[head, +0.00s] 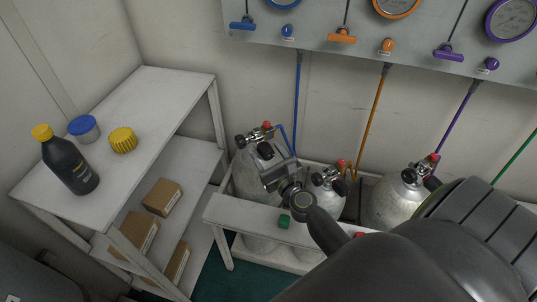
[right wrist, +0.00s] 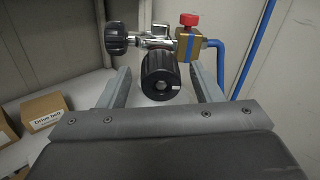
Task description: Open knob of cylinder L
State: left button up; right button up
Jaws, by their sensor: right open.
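The leftmost grey cylinder (head: 244,180), with the blue hose, stands in the white rack. Its valve (right wrist: 158,42) has a black ribbed knob (right wrist: 161,76) facing the right wrist camera, a second black knob (right wrist: 117,40) to the left, and a brass block (right wrist: 188,45) with a red cap. My right gripper (head: 274,170) is at this valve; it also shows in the right wrist view (right wrist: 160,88). Its fingers are apart, one on each side of the facing knob, with gaps visible. Whether the fingertips reach past the knob is unclear. My left gripper is out of view.
A second cylinder (head: 328,199) stands close on the right, and a third (head: 396,203) beyond it. The rack's front rail (head: 245,215) runs below my gripper. A white shelf (head: 160,95) with a bottle (head: 68,163) and jars stands at left. The gauge panel (head: 330,22) hangs above.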

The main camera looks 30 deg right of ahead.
jog(key=c, duration=1)
